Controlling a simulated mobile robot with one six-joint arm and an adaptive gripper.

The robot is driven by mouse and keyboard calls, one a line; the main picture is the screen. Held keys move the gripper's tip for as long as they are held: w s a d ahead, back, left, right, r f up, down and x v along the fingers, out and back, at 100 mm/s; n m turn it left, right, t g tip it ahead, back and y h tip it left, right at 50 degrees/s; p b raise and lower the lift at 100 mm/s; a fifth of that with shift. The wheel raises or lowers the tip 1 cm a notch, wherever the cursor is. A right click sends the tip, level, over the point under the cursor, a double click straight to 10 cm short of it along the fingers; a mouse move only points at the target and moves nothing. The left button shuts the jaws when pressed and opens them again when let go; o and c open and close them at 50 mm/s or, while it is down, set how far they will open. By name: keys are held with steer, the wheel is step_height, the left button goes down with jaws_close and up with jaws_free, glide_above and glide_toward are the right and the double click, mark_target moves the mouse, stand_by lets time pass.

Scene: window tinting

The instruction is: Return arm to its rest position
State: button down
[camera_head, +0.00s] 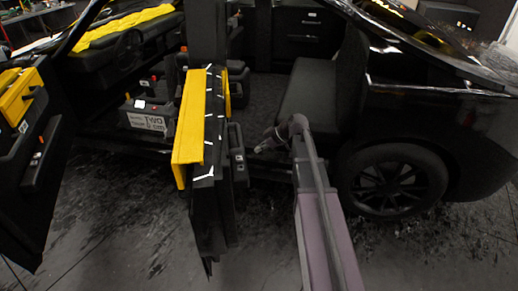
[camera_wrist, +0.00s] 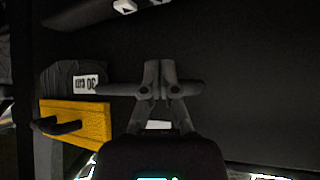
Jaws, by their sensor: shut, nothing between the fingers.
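My gripper (camera_wrist: 159,76) is shut and empty in the wrist view, its two fingertips together in front of a dark panel. A dark bar-shaped handle (camera_wrist: 120,89) shows behind the fingertips; I cannot tell whether they touch it. In the head view my arm reaches forward from the bottom right, and my gripper (camera_head: 258,149) is small and dark near its far end, beside the open rear door (camera_head: 213,190). That door carries a yellow cover along its top edge.
A black car stands with its doors open. The front door (camera_head: 38,140) is at the far left, the rear wheel (camera_head: 396,181) at the right, and the rear seat (camera_head: 325,88) behind my arm. A label (camera_wrist: 85,83) and a yellow piece (camera_wrist: 75,123) are at left in the wrist view.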

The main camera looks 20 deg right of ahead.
stand_by(0.5)
steer(key=s+a+r+m+g+h+p, duration=0.1)
steer(key=s+a+r+m+h+p, duration=0.1)
steer(key=s+m+p, duration=0.2)
steer(key=s+a+r+m+g+h+p, duration=0.2)
steer(key=s+m+h+p, duration=0.1)
steer(key=s, duration=0.7)
steer(key=s+a+r+m+g+h+p, duration=0.1)
steer(key=s+a+r+m+h+p, duration=0.1)
steer(key=s+m+p, duration=0.3)
steer(key=s+a, duration=0.1)
steer(key=s, duration=0.2)
steer(key=shift+r+g+h, duration=0.15)
steer(key=shift+g+h, duration=0.15)
steer(key=shift+h, duration=0.1)
